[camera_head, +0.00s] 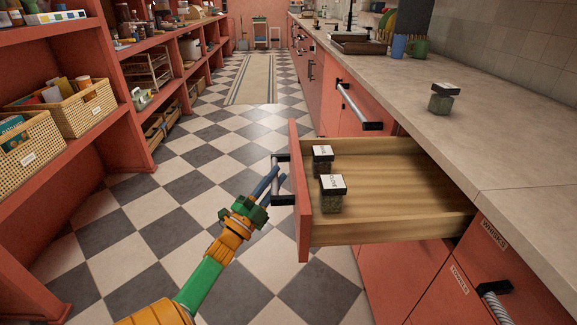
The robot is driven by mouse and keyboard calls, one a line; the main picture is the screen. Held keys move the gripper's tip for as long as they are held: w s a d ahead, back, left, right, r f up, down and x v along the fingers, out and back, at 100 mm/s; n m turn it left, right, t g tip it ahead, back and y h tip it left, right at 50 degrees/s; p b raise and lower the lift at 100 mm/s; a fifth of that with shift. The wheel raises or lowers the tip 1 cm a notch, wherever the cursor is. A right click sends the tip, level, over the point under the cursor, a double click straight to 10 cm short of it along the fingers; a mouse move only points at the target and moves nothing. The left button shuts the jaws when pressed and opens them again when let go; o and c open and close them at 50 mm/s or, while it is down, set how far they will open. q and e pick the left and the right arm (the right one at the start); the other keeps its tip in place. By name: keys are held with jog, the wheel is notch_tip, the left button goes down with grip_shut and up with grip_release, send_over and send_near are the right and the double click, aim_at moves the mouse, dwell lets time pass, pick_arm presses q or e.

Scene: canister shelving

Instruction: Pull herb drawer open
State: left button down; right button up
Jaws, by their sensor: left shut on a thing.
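The herb drawer (400,200) stands pulled out from the counter, with its wooden inside showing. Two small jars with black lids and white labels, a rear jar (322,160) and a nearer jar (332,194), stand inside close behind the red front panel (299,190). The drawer handle (277,182) is a grey bar with black ends on the outer side of the front. My left gripper (273,182), with blue fingers, is shut on this handle. My right gripper does not show.
Another herb jar (441,98) stands on the counter (480,130). Shelves with baskets (75,108) line the left side. The checkered floor (150,235) between is clear, with a runner rug (252,80) farther back.

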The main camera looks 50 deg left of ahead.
pick_arm(q)
jog(key=shift+s+a+r, duration=0.1)
jog(key=shift+s+a, duration=0.45)
jog(key=shift+s, duration=0.05)
jog(key=c, duration=0.8)
grip_release()
jog(key=shift+o, duration=0.2)
jog(key=v, duration=0.7)
